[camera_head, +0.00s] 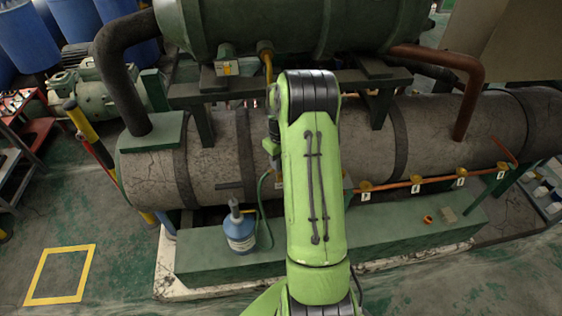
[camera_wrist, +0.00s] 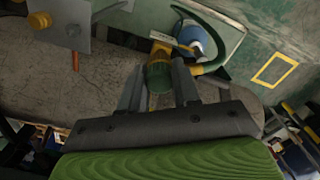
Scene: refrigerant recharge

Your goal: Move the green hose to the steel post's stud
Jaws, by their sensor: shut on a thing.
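The green hose (camera_wrist: 215,65) shows in the wrist view, curving from the blue refrigerant cylinder (camera_wrist: 194,40) to its end with a green and yellow fitting (camera_wrist: 159,70). My gripper (camera_wrist: 159,85) is shut on this fitting, with one dark finger on each side. In the head view the hose (camera_head: 260,205) rises from beside the cylinder (camera_head: 240,232) and goes behind my arm, which hides the gripper. A grey metal plate (camera_wrist: 72,18) with a yellow knob and an orange stub is at the wrist view's top left. I cannot tell whether it belongs to the steel post.
A large grey horizontal tank (camera_head: 218,150) lies behind my arm, with a green tank (camera_head: 350,25) above it. An orange pipe (camera_head: 430,182) with yellow valves runs at the right. The green plinth (camera_head: 390,245) carries the cylinder. A yellow floor square (camera_head: 60,248) marks clear floor at left.

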